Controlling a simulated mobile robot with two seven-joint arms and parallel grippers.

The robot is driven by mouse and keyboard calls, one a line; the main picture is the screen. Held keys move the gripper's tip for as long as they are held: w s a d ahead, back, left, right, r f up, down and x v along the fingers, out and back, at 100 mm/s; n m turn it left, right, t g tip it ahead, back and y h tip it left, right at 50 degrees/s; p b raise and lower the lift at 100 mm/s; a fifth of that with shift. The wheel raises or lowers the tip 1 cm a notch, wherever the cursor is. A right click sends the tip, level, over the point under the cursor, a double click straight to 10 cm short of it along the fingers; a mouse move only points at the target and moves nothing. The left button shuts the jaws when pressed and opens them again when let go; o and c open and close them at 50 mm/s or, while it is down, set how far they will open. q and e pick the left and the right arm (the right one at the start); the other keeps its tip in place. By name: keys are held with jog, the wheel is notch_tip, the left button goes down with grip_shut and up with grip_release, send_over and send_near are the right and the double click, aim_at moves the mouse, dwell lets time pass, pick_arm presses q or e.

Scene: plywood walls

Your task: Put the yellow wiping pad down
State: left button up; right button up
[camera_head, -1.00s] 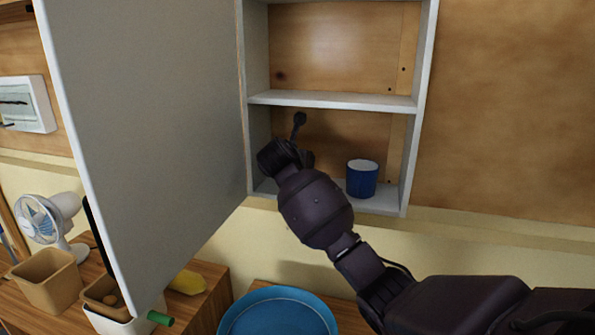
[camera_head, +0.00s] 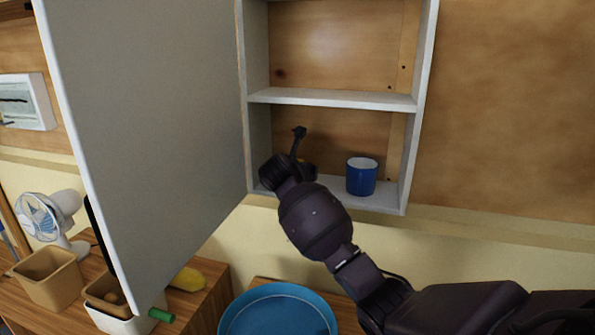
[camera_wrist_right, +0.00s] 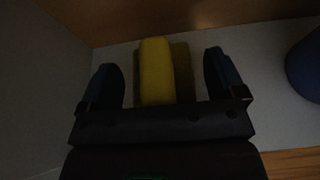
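The yellow wiping pad (camera_wrist_right: 157,72) is in the right wrist view, on the pale shelf floor near the wooden back wall. My right gripper (camera_wrist_right: 165,80) is open around it, one dark finger on each side, with a visible gap between the pad and each finger. In the head view my right gripper (camera_head: 294,160) is inside the lower compartment of the white cabinet (camera_head: 330,100), and it hides most of the pad. My left gripper is not in view.
A blue cup (camera_head: 361,177) stands right of my gripper on the same shelf. The open cabinet door (camera_head: 150,130) fills the left. Below are a blue round basin (camera_head: 277,312), a yellow object (camera_head: 188,280), a tan bin (camera_head: 48,279) and a fan (camera_head: 45,220).

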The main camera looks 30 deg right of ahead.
jog(key=shift+r, duration=0.15)
jog(key=shift+a+r, duration=0.1)
jog(key=b+v, duration=0.1)
jog(key=v, duration=1.1)
dwell(0.5)
